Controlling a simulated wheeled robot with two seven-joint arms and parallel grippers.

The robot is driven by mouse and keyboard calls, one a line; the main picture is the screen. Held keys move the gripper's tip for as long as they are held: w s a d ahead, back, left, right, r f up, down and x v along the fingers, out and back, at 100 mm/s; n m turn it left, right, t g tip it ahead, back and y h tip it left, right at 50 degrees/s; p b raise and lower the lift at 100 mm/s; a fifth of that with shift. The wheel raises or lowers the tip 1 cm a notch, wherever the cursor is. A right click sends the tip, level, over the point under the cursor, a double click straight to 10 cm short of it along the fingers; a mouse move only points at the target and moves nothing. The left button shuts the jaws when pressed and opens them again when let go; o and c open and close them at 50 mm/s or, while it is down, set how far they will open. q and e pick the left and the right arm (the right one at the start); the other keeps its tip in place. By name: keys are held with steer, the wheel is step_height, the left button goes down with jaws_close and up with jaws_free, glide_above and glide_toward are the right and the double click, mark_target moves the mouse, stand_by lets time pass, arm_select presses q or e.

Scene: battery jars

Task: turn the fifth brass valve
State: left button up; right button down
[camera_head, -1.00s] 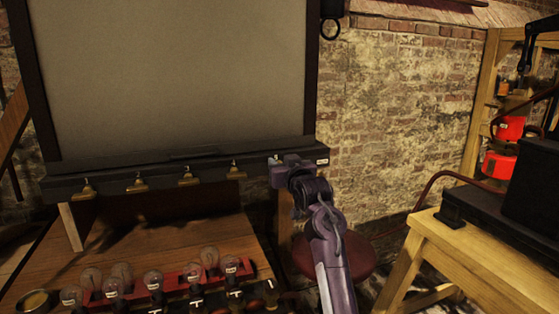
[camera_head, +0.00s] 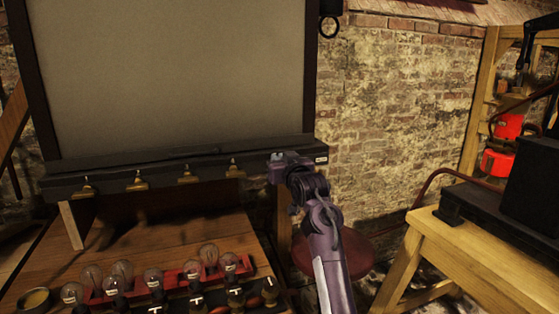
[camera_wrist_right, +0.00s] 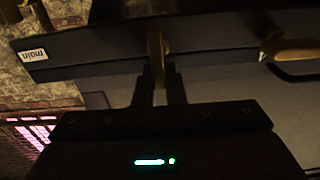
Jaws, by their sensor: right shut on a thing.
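A row of small brass valves (camera_head: 186,176) lines the front of the dark ledge (camera_head: 110,180) under the big grey panel. My right gripper (camera_head: 284,160) is at the right end of this row and covers the fifth brass valve in the head view. In the right wrist view the fingers (camera_wrist_right: 158,88) are shut on the fifth brass valve (camera_wrist_right: 156,45), whose handle lies in line with them. A neighbouring brass valve (camera_wrist_right: 290,49) shows to the right, with its handle sideways. My left gripper is not in view.
A white "main" label (camera_wrist_right: 36,54) sits at the ledge's end. Glass bulbs (camera_head: 153,278) stand in a red rack on the wooden bench below. A round dark red stool (camera_head: 357,255) and a wooden table (camera_head: 470,240) are at the right.

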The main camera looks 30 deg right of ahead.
steer(key=m+p, duration=0.2)
steer(key=m, duration=0.4)
steer(key=d+f+m+p, duration=0.1)
steer(key=m+p, duration=0.1)
steer(key=m, duration=0.3)
steer(key=d+f+m+p, duration=0.1)
steer(key=m+p, duration=0.1)
steer(key=m, duration=0.4)
steer(key=shift+s+d+f+m, duration=0.1)
steer(key=shift+s+f+m, duration=0.15)
steer(key=shift+m, duration=0.05)
stand_by(0.4)
steer(key=c, duration=1.5)
jaws_free()
steer(key=shift+f, duration=0.1)
